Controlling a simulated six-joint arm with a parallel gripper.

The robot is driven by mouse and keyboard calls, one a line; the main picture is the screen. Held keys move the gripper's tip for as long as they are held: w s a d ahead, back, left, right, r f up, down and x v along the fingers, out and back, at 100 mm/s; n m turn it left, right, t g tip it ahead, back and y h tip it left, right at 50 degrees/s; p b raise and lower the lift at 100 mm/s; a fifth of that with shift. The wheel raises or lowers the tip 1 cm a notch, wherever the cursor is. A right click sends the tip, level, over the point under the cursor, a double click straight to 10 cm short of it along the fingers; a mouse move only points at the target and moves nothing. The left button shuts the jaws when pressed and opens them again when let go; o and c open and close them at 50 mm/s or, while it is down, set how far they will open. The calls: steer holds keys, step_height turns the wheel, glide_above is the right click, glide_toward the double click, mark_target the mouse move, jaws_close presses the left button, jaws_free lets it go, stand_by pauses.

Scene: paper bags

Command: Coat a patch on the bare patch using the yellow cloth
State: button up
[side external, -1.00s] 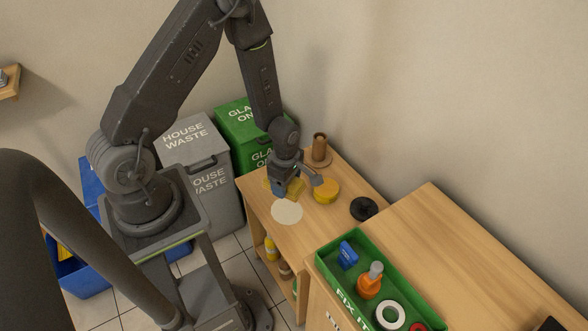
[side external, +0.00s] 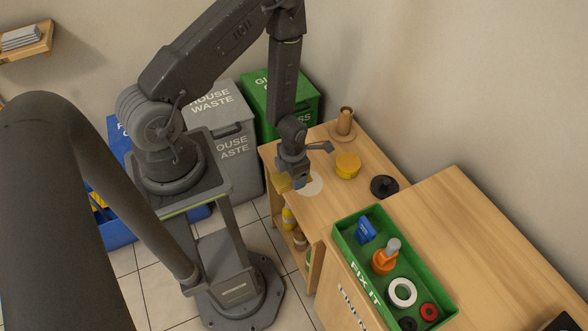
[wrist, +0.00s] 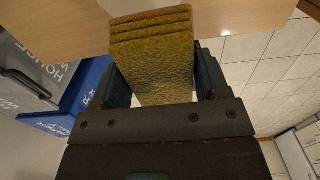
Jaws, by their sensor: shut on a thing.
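The yellow cloth (wrist: 153,50) is a folded, textured pad held between the two fingers of my gripper (wrist: 163,85) in the wrist view. In the side view my gripper (side external: 292,184) is shut on the cloth (side external: 280,183), at the left edge of the wooden bench top. The bare patch (side external: 315,185) is a pale round area on the bench, just right of my gripper and partly hidden by it. I cannot tell whether the cloth touches the bench. A yellow round tin (side external: 347,166) stands right of and behind the patch.
A brown cylinder on a round base (side external: 344,124) stands at the back, and a black round object (side external: 384,187) to the right. A green tray (side external: 345,240) of parts is in front. Grey (side external: 224,115) and green (side external: 285,92) bins stand behind the bench.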

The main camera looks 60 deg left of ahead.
mark_target(317, 174)
steer(key=shift+f, duration=2.75)
steer(key=shift+w+f, duration=0.35)
steer(key=shift+w, duration=0.2)
steer(key=shift+c, duration=0.3)
steer(key=shift+w+f, duration=0.15)
steer(key=shift+w, duration=4.35)
steer(key=shift+s, duration=5)
steer(key=shift+a, duration=1.35)
steer(key=shift+w, duration=4.85)
steer(key=shift+s, duration=5.05)
steer(key=shift+w+r, duration=0.1)
steer(key=shift+r, duration=3.9)
